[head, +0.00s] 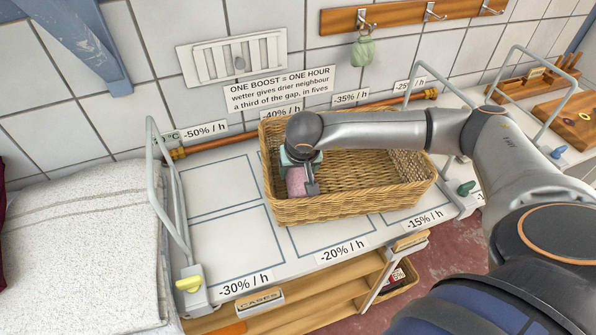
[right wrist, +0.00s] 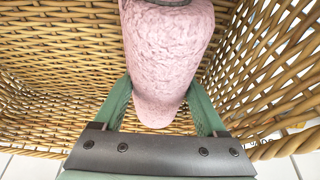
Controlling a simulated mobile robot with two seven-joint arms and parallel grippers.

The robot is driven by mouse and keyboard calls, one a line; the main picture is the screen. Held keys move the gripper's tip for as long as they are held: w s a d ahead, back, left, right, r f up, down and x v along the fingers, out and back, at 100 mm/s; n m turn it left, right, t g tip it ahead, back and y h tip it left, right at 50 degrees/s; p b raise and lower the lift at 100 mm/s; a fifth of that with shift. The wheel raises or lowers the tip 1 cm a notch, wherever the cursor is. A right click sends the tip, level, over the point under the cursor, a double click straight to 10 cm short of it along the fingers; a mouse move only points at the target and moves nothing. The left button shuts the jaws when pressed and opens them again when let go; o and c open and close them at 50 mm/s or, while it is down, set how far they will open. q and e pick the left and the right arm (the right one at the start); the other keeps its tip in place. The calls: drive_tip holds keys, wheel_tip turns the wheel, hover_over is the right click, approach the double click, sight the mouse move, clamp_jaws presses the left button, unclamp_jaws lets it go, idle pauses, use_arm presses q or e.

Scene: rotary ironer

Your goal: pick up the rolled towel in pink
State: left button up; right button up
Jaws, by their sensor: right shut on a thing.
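The pink rolled towel (head: 297,182) is inside the wicker basket (head: 352,198), near its left end. In the right wrist view the towel (right wrist: 165,60) runs lengthwise between the two green fingers, with the basket's woven walls around it. My right gripper (head: 298,176) reaches down into the basket and is shut on the towel. I cannot tell whether the towel touches the basket floor. The gripper hides part of the towel in the head view. My left gripper is not in view.
The basket stands on a white counter (head: 225,236) marked with squares and percentage labels. Grey rail frames (head: 172,190) stand at either side. White folded cloth (head: 80,250) lies at the left. A wooden hook rail (head: 400,17) is on the tiled wall. The squares left of the basket are clear.

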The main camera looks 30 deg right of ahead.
drive_tip(key=c, duration=0.5)
drive_tip(key=shift+r, duration=0.15)
